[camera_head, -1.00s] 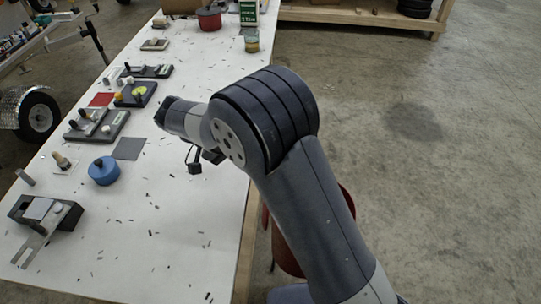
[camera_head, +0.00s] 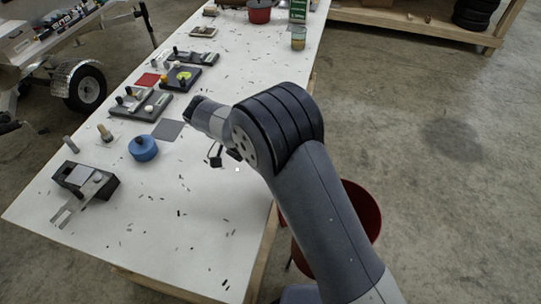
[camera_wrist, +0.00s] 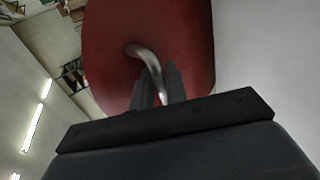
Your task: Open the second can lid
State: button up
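A red, rounded surface, apparently a can lid (camera_wrist: 110,30), fills the upper middle of the wrist view. A curved metal handle (camera_wrist: 148,58) stands out from it. My gripper (camera_wrist: 159,72) has its two dark fingers on either side of this handle, close together, with the handle filling the gap. In the head view a dark red can (camera_head: 365,215) stands on the floor right of the table, partly hidden behind my arm. I cannot make out the lid or my fingertips there.
A long white table (camera_head: 140,225) carries a blue round container (camera_head: 143,148), several small fixtures and scattered dark bits. A red pot (camera_head: 259,12) and a jar (camera_head: 299,40) stand at its far end. A trailer wheel (camera_head: 84,87) is at left. The concrete floor at right is clear.

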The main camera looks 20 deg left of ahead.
jog(key=shift+o, duration=0.8)
jog(key=shift+w+f, duration=0.1)
jog(key=shift+w, duration=0.05)
jog(key=shift+o, duration=1.2)
jog(key=shift+r, duration=0.2)
jog(key=shift+a+r, duration=0.1)
jog(key=p+v, duration=0.6)
jog(key=v, duration=0.1)
jog(key=shift+a, duration=0.15)
jog(key=shift+c, duration=0.2)
